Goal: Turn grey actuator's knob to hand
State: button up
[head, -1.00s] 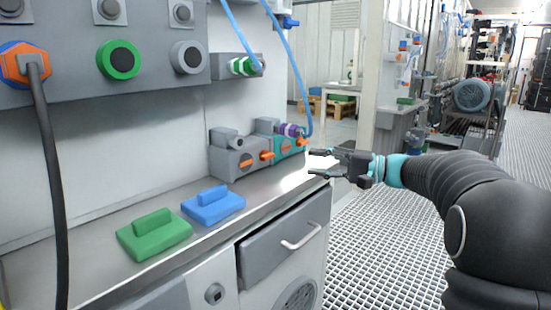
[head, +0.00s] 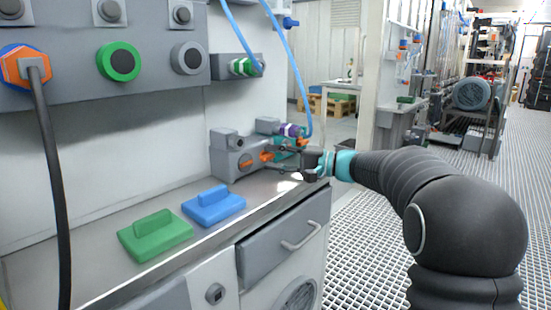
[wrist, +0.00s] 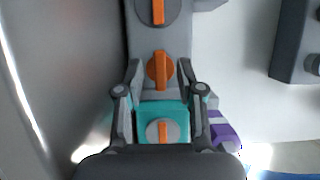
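The grey actuator (head: 228,160) stands on the bench against the wall. In the wrist view its grey body (wrist: 175,40) carries two orange knobs: the far one (wrist: 158,12) on a dark disc, the nearer one (wrist: 160,70) on an orange disc. Both handles point along the picture's vertical. My gripper (wrist: 160,66) is open, with one finger on each side of the nearer knob; contact cannot be told. In the head view my gripper (head: 271,158) reaches in from the right and partly hides that knob. A teal actuator (wrist: 176,110) with its own orange handle lies under my gripper.
A blue block (head: 213,207) and a green block (head: 155,237) with raised grips lie on the bench to the left. A blue hose (head: 297,80) hangs down to a purple-ringed fitting (head: 290,130) behind the actuators. The bench front is clear.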

grip_shut()
jog(key=shift+f+n+b, duration=0.1)
jog(key=shift+n+b, duration=0.2)
jog(key=shift+b, duration=0.15)
jog(key=n+h+b, duration=0.1)
jog(key=n+b, duration=0.1)
jog(key=b, duration=0.1)
jog(key=n+h+b, duration=0.1)
jog(key=n+b, duration=0.1)
jog(key=n+h+b, duration=0.1)
jog(key=b, duration=0.1)
jog(key=shift+s+a+r+n, duration=0.1)
jog(key=shift+r+n, duration=0.1)
jog(key=shift+n, duration=0.2)
jog(key=n+b, duration=0.1)
jog(key=n+t+h, duration=0.1)
jog(key=n, duration=0.1)
jog(key=shift+s+a+r+h+b, duration=0.1)
jog(key=shift+r+h+b, duration=0.2)
jog(key=shift+b, duration=0.05)
jog(key=shift+s+n+t+h, duration=0.1)
jog(key=shift+n+t+h, duration=0.6)
jog(key=shift+n, duration=0.7)
